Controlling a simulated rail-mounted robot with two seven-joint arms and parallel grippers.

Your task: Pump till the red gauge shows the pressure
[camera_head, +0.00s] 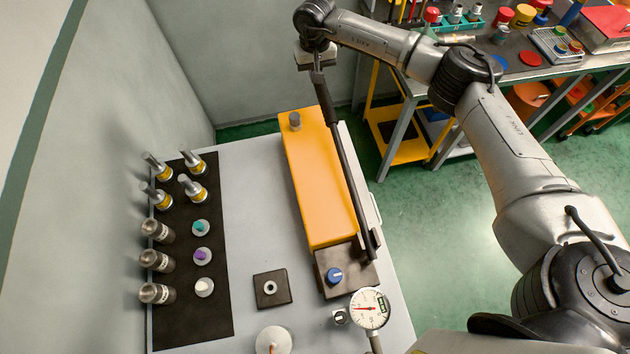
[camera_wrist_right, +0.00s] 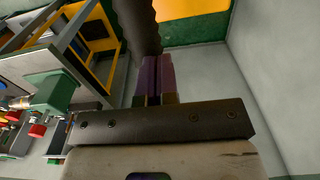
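The orange hand pump (camera_head: 318,180) lies on the grey bench, with a dark block and a blue knob (camera_head: 334,275) at its near end. Its long black lever (camera_head: 345,165) rises from the near right to a thick grip (camera_head: 322,90) at the far end. My right gripper (camera_head: 317,68) is at the top of the grip; in the right wrist view its fingers (camera_wrist_right: 155,80) are nearly together at the dark grip (camera_wrist_right: 137,25). The white round gauge (camera_head: 369,309) stands at the near end; its red needle points left, but the scale is too small to read. My left gripper is out of view.
A black mat (camera_head: 190,300) at the left of the bench holds several metal fittings and coloured-tipped plugs. A square dark block (camera_head: 272,289) with a ring sits between mat and pump. A cluttered workbench (camera_head: 520,65) stands at the back right. A wall runs along the left.

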